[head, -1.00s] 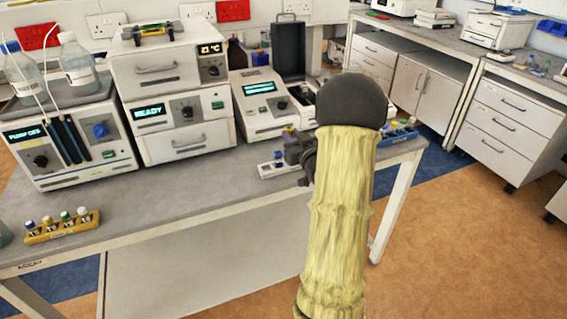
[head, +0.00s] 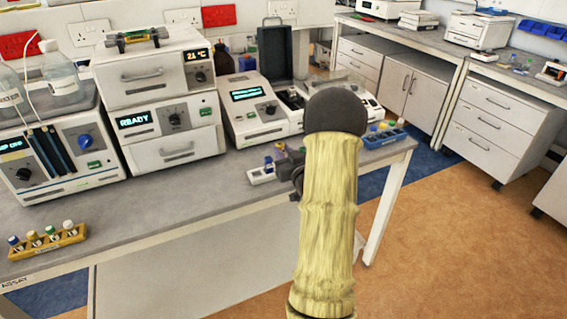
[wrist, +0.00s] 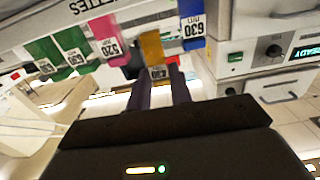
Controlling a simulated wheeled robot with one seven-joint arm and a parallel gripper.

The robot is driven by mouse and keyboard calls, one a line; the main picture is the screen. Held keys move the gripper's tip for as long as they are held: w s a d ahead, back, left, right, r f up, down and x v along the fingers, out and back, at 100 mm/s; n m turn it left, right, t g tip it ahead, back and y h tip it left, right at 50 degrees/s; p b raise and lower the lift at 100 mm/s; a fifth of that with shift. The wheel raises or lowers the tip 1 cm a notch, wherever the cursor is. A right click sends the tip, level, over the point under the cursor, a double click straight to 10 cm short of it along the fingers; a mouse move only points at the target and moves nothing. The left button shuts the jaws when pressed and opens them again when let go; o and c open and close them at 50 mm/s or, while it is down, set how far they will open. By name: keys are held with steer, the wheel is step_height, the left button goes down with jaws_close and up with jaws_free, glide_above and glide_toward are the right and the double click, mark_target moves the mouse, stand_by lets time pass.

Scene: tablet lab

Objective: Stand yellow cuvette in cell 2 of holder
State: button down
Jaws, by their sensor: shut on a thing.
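My gripper (wrist: 161,90) is shut on the yellow cuvette (wrist: 153,48), marked 430, between its fingertips in the wrist view. The yellow cuvette sits nearer my palm than its neighbours. A pink cuvette (wrist: 108,38) stands to its left and a blue one (wrist: 191,25) to its right. In the head view my gripper (head: 286,163) is at the white cuvette rack (head: 260,177), small and partly hidden by my arm. The cuvette's foot is not clear. The instrument behind (head: 248,105) has a raised dark lid (head: 275,52); I cannot make out the holder's cells.
A READY unit (head: 160,120) stands left of the lidded instrument. A yellow vial rack (head: 45,243) is at the bench's left front, and a blue rack (head: 385,135) at its right end. Two green cuvettes (wrist: 62,55) are left in the wrist view.

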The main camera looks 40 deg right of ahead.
steer(key=shift+f, duration=1.8)
steer(key=shift+f, duration=0.15)
steer(key=c, duration=1.3)
jaws_free()
steer(key=shift+o, duration=0.2)
steer(key=shift+a, duration=0.1)
